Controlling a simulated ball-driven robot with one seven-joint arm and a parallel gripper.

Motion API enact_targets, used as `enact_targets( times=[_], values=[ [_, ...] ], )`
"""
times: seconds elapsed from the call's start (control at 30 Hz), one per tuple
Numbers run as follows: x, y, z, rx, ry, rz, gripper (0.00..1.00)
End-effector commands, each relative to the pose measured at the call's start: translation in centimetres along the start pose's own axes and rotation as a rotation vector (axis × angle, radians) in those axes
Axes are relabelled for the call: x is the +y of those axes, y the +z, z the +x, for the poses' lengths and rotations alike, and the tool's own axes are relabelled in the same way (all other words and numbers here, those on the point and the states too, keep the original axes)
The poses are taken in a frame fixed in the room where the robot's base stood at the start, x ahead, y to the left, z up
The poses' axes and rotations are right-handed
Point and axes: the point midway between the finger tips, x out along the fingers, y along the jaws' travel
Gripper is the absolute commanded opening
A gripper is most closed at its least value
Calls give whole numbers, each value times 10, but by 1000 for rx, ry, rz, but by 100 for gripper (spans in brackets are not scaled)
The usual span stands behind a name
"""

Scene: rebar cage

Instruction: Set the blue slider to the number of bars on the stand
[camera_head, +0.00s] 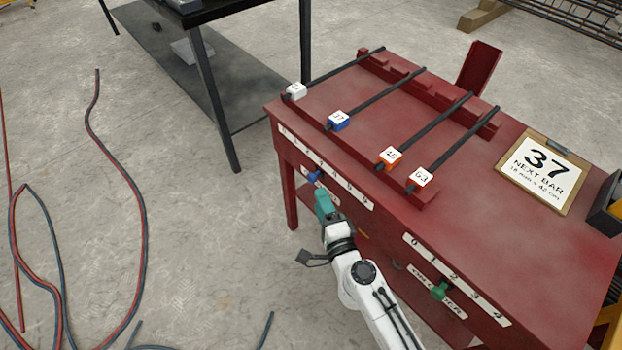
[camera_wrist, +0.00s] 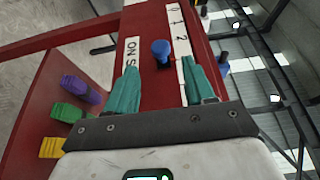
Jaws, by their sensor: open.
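The blue slider (camera_head: 313,176) is a knob on the front of the red bench, under a white number strip (camera_head: 350,190). In the wrist view the blue slider (camera_wrist: 162,50) shows beside the strip, apparently near the 2; its exact setting is hard to tell. The red stand (camera_head: 360,145) on the bench top holds several dark bars (camera_head: 375,97) with tagged end blocks: white, blue, orange and white. My gripper (camera_head: 321,192) is open, just below the blue slider. In the wrist view its teal fingers (camera_wrist: 160,65) lie either side of the knob, without clear contact.
A green slider (camera_head: 440,290) has its own number strip to the right. A card reading 37 (camera_head: 544,172) lies on the bench top. Purple (camera_wrist: 80,90), green (camera_wrist: 68,112) and yellow (camera_wrist: 52,148) pieces show in the wrist view. Cables (camera_head: 140,190) lie on the floor at left.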

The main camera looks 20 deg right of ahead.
Motion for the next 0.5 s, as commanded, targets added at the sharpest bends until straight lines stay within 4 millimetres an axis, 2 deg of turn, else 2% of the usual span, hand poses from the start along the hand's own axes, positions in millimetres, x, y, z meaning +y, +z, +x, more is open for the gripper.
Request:
enact_targets(
  times=[0.3,0.5],
  values=[
    [-1,0,58,-1,-2,-2,54],
    [0,0,80,-2,-1,-2,54]
  ],
)
